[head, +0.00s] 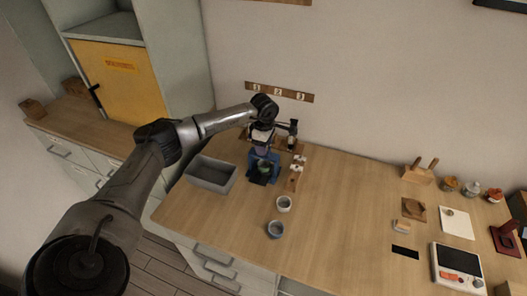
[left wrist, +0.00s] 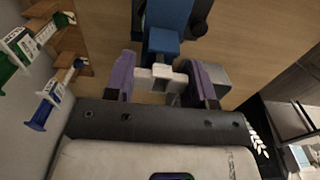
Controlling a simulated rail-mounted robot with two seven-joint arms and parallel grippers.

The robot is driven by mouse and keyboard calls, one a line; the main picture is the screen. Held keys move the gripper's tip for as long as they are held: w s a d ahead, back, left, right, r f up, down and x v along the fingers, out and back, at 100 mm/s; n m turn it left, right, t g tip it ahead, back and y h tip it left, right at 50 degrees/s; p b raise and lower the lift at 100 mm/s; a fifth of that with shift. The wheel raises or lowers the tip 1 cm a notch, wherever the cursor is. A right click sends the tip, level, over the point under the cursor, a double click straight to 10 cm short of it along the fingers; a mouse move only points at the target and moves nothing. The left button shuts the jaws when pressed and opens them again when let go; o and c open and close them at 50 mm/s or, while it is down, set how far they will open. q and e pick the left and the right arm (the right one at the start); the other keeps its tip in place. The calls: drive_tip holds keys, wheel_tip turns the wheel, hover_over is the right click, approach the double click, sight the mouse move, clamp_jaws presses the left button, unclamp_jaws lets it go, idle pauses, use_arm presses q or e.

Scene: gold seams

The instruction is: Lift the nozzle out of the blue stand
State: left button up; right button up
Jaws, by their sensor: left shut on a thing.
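The blue stand (head: 264,170) is on the wooden counter, right of the grey bin, and its blue body (left wrist: 168,28) also shows at the top of the left wrist view. My left gripper (head: 263,141) is just above the stand. In the left wrist view, the purple fingers of my left gripper (left wrist: 163,84) are shut on a white nozzle (left wrist: 160,73), which lies across between them. The nozzle is close to the blue stand; I cannot tell whether they still touch. My right gripper is not in view.
A grey open bin (head: 212,174) stands left of the stand. Two small cups (head: 284,203) (head: 275,229) are in front. Cartridges with green and blue ends (left wrist: 20,46) (left wrist: 45,110) sit in a wooden rack to one side. The middle of the counter is clear; a scale (head: 456,267) is far right.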

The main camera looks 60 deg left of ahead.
use_arm(q)
drive_tip(key=shift+r+p, duration=1.7)
drive_tip(key=shift+r, duration=0.7)
